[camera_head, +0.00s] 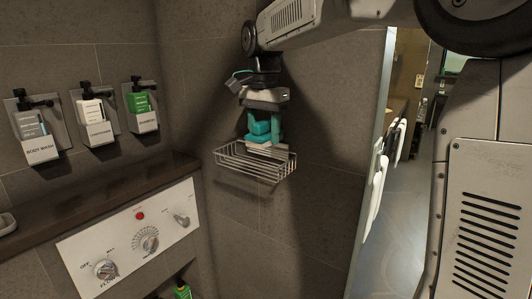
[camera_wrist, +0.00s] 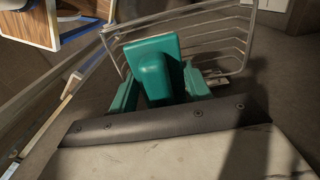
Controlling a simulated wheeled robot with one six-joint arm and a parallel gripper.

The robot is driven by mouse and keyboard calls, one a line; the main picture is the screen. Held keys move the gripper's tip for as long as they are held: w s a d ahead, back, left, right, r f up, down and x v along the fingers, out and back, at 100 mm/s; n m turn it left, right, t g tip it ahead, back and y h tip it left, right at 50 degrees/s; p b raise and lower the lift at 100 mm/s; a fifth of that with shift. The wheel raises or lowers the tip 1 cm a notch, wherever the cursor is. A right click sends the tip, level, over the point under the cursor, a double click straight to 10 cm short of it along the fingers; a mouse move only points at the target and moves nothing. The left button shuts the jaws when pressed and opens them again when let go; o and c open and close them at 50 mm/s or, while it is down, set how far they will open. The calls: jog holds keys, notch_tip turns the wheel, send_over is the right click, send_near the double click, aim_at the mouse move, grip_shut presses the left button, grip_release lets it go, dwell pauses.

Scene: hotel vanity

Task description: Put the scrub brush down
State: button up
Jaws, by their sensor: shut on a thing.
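The scrub brush (camera_head: 261,128) is a teal block with a pale underside in the head view. In the wrist view the teal brush (camera_wrist: 152,65) stands between the two teal fingers. My gripper (camera_head: 264,137) points down from the arm and is shut on the brush. It also shows at the bottom of the wrist view (camera_wrist: 160,88). A wire basket (camera_head: 243,168) is fixed to the tiled wall right below the brush. In the wrist view the basket's wires (camera_wrist: 223,42) lie beyond the brush. I cannot tell whether the brush touches the basket floor.
Three wall dispensers, body wash (camera_head: 40,149), conditioner (camera_head: 98,134) and shampoo (camera_head: 144,119), hang at the left. Below them are a dark ledge (camera_head: 110,195) and a white control panel (camera_head: 135,235) with knobs. A glass edge (camera_head: 376,130) and white towels (camera_head: 378,185) are at the right.

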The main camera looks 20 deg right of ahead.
aim_at(263, 121)
jog(key=shift+s+a+f, duration=0.1)
jog(key=shift+f, duration=1.55)
jog(key=shift+s+a+f, duration=0.1)
jog(key=shift+f, duration=1.5)
jog(key=shift+f, duration=0.15)
jog(key=o, duration=0.9)
jog(key=shift+w, duration=0.1)
jog(key=shift+o, duration=0.2)
notch_tip(263, 121, up, 12)
jog(key=shift+r, duration=0.15)
jog(key=s+d+f+n, duration=0.1)
jog(key=s+f+n, duration=0.2)
jog(key=s+f, duration=0.3)
jog(key=s+d+f+n+t, duration=0.1)
jog(key=s+f+n, duration=0.3)
jog(key=s, duration=1)
jog(key=s+d+f+n, duration=0.1)
jog(key=s+f+n, duration=0.3)
jog(key=s+f, duration=0.4)
jog(key=shift+s+d, duration=0.15)
jog(key=shift+s, duration=0.85)
